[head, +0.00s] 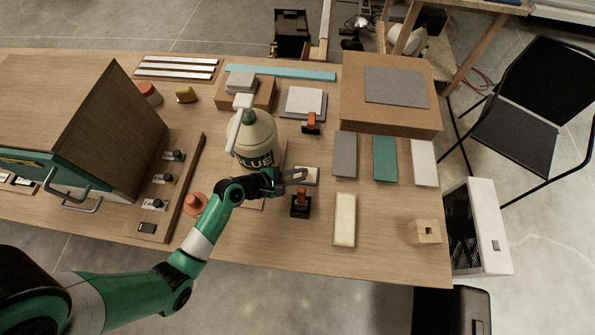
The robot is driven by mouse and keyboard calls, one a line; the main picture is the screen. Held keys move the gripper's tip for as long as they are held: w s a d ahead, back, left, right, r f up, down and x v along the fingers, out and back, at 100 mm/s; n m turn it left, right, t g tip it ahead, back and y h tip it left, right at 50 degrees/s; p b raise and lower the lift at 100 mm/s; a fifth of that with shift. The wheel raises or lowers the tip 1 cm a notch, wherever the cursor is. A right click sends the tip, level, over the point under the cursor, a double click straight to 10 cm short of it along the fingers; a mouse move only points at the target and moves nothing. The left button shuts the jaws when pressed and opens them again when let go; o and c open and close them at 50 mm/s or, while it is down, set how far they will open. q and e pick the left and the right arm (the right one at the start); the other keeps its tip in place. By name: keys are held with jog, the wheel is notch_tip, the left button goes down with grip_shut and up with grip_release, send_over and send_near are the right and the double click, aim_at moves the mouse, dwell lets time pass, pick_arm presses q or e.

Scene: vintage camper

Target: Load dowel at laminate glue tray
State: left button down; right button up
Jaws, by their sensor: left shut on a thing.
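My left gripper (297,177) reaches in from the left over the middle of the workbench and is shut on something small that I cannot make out. A small pale block (312,177) lies right beside its fingertips, and I cannot tell whether they touch. A large cream glue bottle (252,135) with a green label stands just behind the gripper. A pale wooden block with a dark hole (425,232) sits at the right front. I cannot clearly identify the dowel or the glue tray. My right gripper is not in view.
A cream strip (344,220), grey, teal (385,158) and white laminate samples lie to the right. A cardboard box (390,128) is behind them. A camper model (110,140) fills the left. The bench's front right is mostly clear.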

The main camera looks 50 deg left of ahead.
pick_arm(q)
jog(key=shift+f+b, duration=0.4)
jog(key=shift+f, duration=0.15)
dwell(0.4)
jog(key=shift+f, duration=0.15)
dwell(1.1)
notch_tip(320, 180, up, 7)
jog(key=p, duration=0.8)
dwell(0.6)
jog(key=s+d+r+m+h+p, duration=0.1)
jog(key=s+d+r+p, duration=0.1)
jog(key=r, duration=0.3)
jog(key=s+d+r+m+h+p, duration=0.1)
jog(key=s+d+r+p, duration=0.2)
jog(key=r, duration=0.3)
jog(key=s+d+r+m+g+h+p, duration=0.1)
jog(key=s+d+r+m+h+p, duration=0.1)
jog(key=r+p, duration=0.3)
jog(key=shift+s+d+r, duration=0.45)
jog(key=shift+s+r, duration=0.05)
jog(key=shift+r, duration=0.25)
